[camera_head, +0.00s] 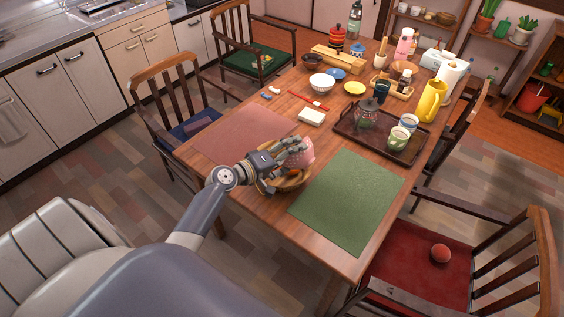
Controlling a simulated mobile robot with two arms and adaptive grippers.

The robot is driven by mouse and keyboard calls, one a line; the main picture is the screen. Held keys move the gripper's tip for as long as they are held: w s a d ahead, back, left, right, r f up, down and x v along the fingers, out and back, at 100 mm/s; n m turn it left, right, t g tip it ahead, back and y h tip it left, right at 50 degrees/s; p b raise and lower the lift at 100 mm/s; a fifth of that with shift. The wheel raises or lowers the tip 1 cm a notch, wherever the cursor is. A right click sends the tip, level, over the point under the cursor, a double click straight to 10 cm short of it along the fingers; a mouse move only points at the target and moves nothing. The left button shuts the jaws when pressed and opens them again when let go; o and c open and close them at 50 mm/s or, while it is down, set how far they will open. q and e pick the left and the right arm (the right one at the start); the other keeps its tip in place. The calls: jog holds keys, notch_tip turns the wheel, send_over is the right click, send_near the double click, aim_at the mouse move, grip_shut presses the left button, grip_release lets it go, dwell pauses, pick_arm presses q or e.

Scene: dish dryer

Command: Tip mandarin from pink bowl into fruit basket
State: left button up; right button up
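The pink bowl (305,153) is on its side or strongly tilted, low over the near part of the table. My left gripper (296,146) is shut on its rim, and its fingers cover part of the bowl. The fruit basket (291,187), woven and tan, stands directly beneath, partly hidden by my gripper and the bowl. Something small and orange, probably the mandarin (293,173), shows in the basket just below the bowl; its outline is too small to tell for sure. My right gripper is not in view.
A green mat (347,205) lies right of the basket and a red-brown mat (240,138) behind it to the left. A dark tray (350,133) holds a glass teapot and cups. A yellow pitcher (431,101) stands behind. A reddish ball (440,253) lies on a red chair seat.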

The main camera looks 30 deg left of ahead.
pick_arm(q)
jog(key=shift+a+r+n+h+b, duration=0.15)
jog(key=shift+a+n+h+b, duration=0.15)
jog(key=shift+a+n+b, duration=0.4)
jog(key=shift+w+a, duration=0.1)
jog(key=shift+a, duration=0.3)
jog(key=shift+a+r, duration=0.1)
jog(key=shift+a, duration=0.05)
jog(key=shift+b, duration=0.4)
dwell(0.5)
